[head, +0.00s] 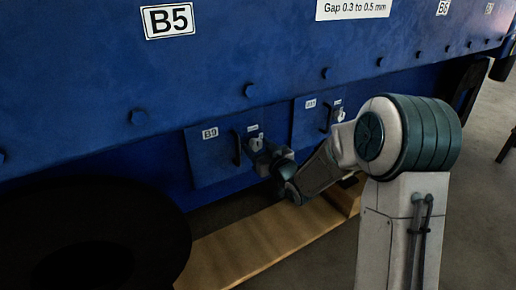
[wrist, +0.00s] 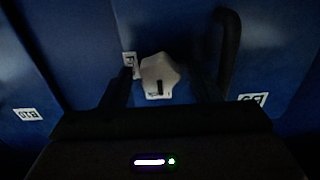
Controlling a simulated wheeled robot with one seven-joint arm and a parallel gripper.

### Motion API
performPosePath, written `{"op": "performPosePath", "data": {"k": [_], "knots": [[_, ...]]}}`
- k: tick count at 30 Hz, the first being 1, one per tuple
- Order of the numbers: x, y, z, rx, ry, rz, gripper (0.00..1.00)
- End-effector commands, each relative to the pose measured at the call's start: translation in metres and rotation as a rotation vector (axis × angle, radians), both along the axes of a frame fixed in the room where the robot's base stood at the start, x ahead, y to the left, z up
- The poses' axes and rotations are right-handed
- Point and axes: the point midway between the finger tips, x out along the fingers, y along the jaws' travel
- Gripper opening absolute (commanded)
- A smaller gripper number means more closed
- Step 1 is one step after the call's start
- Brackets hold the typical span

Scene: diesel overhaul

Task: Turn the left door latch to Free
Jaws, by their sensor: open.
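The left door (head: 212,160) is a blue panel labelled B9, with a dark upright handle (head: 237,148) and a small pale latch (head: 256,143) to the right of it. My gripper (head: 265,154) is at this latch and partly covers it. In the wrist view the latch (wrist: 160,72) is a pale knob with a dark slot mark, and my open gripper (wrist: 164,80) has a dark finger on either side of it. I cannot tell whether the fingers touch it. A small white label (wrist: 130,60) beside the knob is too unclear to read.
The handle (wrist: 230,50) stands close to my right finger in the wrist view. A second door (head: 307,122) with its own latch (head: 339,115) lies to the right. A wooden plank (head: 250,245) lies below, and a dark round object (head: 90,235) is at lower left.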

Motion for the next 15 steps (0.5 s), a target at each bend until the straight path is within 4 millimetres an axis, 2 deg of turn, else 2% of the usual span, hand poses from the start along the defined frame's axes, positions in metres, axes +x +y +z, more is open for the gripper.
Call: {"op": "performPosePath", "data": {"k": [4,5,9,10,15], "knots": [[-0.0001,0.0,0.0002,0.0,0.0,0.0,0.56],[-0.0001,0.0,0.0002,0.0,0.0,0.0,0.54],[-0.0002,0.0,0.0002,0.0,0.0,0.0,0.15],[-0.0003,0.0001,0.0002,0.0,0.0,0.001,0.12],[-0.0005,0.0002,0.0003,0.002,0.002,0.001,0.12]]}}
